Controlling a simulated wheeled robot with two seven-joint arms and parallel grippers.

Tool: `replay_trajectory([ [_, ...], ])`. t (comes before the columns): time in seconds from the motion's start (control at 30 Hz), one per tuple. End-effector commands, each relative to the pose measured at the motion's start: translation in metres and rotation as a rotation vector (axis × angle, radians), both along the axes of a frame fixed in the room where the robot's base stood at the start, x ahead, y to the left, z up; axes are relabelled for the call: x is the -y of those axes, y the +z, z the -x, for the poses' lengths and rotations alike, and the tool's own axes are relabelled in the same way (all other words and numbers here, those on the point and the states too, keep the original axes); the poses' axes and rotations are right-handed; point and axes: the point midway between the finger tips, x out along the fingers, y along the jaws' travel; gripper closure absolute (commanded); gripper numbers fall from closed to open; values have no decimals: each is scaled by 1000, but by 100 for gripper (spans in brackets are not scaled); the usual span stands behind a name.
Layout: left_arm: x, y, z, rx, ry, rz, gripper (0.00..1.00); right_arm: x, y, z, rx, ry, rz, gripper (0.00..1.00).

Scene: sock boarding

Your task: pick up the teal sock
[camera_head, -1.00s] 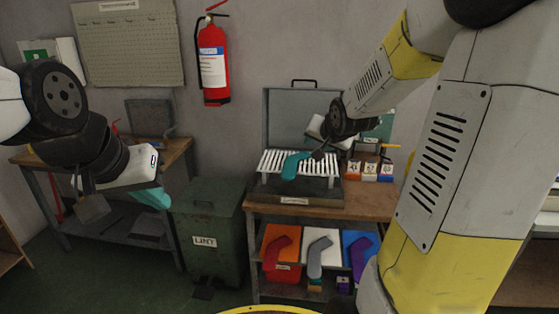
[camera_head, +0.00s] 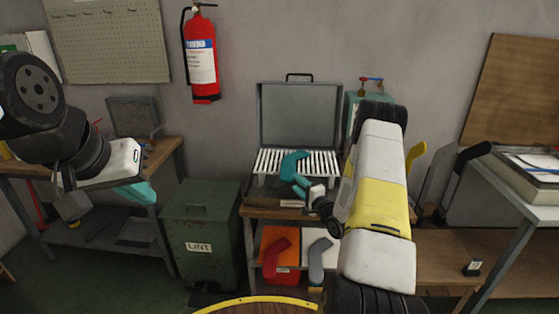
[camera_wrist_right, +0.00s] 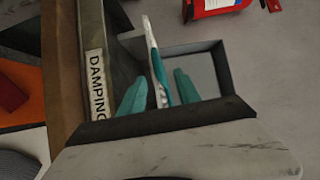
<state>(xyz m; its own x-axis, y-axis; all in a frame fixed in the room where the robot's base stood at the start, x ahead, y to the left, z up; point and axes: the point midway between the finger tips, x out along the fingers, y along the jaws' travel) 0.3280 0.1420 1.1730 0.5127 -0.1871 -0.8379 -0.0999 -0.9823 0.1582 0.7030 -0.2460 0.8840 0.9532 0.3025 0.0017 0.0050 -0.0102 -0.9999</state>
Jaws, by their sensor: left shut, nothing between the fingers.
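The teal sock (camera_head: 290,163) is at the slatted white rack of the grey case on the workbench, in the head view. My right gripper (camera_head: 303,188) has teal fingers and is just in front of the sock. In the right wrist view, its two fingers (camera_wrist_right: 158,92) stand apart, with a thin white-and-teal upright piece (camera_wrist_right: 153,55) between them, seen edge-on; it looks like the sock, and I cannot tell whether either finger touches it. My left gripper (camera_head: 140,192) is shut and empty, far left above the lower bench.
The case's raised lid (camera_head: 298,115) stands behind the rack. A green LINT bin (camera_head: 199,235) is to the left. A red sock (camera_head: 277,256) and a grey sock (camera_head: 319,260) are on the shelf below. A fire extinguisher (camera_head: 201,60) hangs on the wall.

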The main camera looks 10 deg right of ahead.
Motion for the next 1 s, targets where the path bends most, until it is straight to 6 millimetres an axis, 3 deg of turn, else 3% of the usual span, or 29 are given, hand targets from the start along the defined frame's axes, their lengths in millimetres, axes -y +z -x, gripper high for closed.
replay_trajectory([
  [0.5,0,0,0,0,0,0,100,-17,-2,-65,2,2,2,61],
  [0.8,0,0,0,0,0,0,100,-19,-2,-71,0,0,1,61],
  [0.83,0,0,0,0,0,0,100,-19,-2,-71,0,0,0,62],
  [1.0,0,0,0,0,0,0,100,-19,-2,-71,0,0,1,96],
])
